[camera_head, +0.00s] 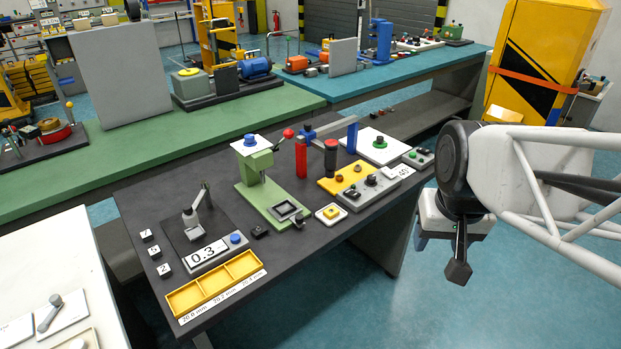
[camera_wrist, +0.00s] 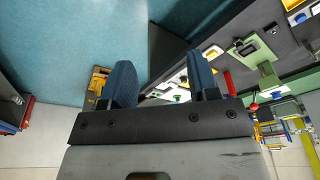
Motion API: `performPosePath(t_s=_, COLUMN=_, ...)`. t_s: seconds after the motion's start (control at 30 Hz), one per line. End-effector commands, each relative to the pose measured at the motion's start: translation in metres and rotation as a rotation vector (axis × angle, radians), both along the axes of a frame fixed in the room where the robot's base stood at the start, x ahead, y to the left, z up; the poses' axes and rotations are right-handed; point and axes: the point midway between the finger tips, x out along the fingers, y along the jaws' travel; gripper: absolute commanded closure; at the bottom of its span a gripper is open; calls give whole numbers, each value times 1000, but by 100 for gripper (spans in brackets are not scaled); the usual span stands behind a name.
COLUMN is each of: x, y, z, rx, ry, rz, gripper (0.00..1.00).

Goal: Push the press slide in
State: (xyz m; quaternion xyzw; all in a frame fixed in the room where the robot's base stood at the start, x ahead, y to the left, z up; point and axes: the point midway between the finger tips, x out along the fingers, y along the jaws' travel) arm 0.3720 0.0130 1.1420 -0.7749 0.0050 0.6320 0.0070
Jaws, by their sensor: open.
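The green press (camera_head: 256,183) stands upright near the middle of the dark table, with a red-knobbed lever at its upper right. Its slide (camera_head: 286,210), a dark square-framed piece with a small black handle, sits at the front end of the green base. The press also shows in the wrist view (camera_wrist: 267,79), at the upper right. My gripper (camera_head: 440,258) hangs beyond the table's right edge, well apart from the press. In the wrist view its two blue fingers (camera_wrist: 162,75) are spread with nothing between them.
A yellow button box (camera_head: 331,213) sits right of the slide. A yellow three-part tray (camera_head: 217,284) lies at the front left. Red and blue posts with a grey bar (camera_head: 336,128) stand behind, near a yellow control plate (camera_head: 345,178). Open floor lies under my gripper.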

Motion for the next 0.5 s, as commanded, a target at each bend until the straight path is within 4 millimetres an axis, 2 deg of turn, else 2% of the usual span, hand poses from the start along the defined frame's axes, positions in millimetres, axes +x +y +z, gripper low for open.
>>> performPosePath(t_s=0.1, x=26, y=10, z=-1, rx=4, ry=14, rz=4, gripper=45)
performPosePath(t_s=0.5, x=107, y=48, z=-16, rx=12, ry=56, rz=10, gripper=45)
